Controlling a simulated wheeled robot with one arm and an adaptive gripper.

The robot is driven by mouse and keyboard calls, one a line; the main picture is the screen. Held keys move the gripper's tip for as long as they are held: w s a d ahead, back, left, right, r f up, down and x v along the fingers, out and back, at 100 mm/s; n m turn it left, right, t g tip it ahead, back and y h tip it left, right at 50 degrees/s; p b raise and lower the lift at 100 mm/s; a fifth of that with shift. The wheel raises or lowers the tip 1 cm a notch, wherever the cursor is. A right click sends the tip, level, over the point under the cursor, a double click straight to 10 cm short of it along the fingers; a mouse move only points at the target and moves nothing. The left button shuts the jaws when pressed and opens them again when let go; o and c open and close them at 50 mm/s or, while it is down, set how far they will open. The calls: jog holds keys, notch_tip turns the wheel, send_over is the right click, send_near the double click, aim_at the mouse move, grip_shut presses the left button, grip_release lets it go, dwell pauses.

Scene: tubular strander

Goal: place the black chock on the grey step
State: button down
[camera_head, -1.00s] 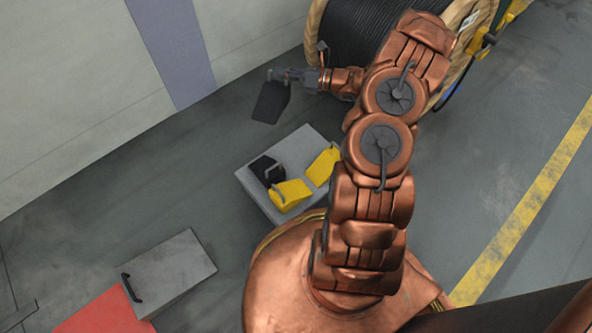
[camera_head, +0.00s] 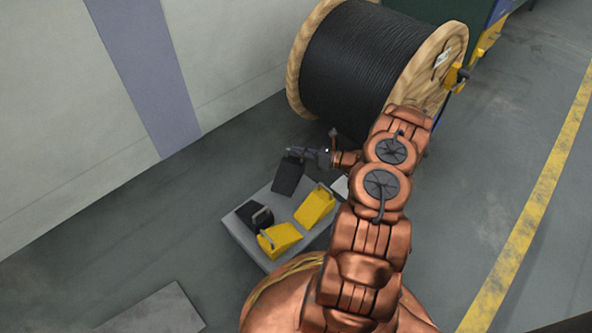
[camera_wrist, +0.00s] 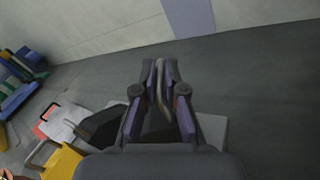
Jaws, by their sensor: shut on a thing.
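My gripper (camera_head: 308,153) is shut on the handle of a black chock (camera_head: 288,177). The chock hangs below the fingers at the far corner of a low grey platform (camera_head: 238,236); I cannot tell whether it touches it. In the wrist view the handle stands between the fingertips (camera_wrist: 160,75), and the chock's body is mostly hidden behind them. A second grey block (camera_head: 158,314), flat and step-like, lies at the lower left, cut by the picture edge. Which of the two is the grey step is not clear.
Another black chock (camera_head: 254,214) and two yellow chocks (camera_head: 314,206) (camera_head: 279,239) sit on the platform. A large cable reel (camera_head: 365,60) stands close behind my gripper. A wall (camera_head: 60,120) is at the left. Floor is free between platform and wall.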

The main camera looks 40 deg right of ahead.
aim_at(298, 162)
jog(key=shift+f+b, duration=0.8)
jog(key=shift+f, duration=1.8)
jog(key=shift+f, duration=0.1)
jog(key=c, duration=1.2)
grip_release()
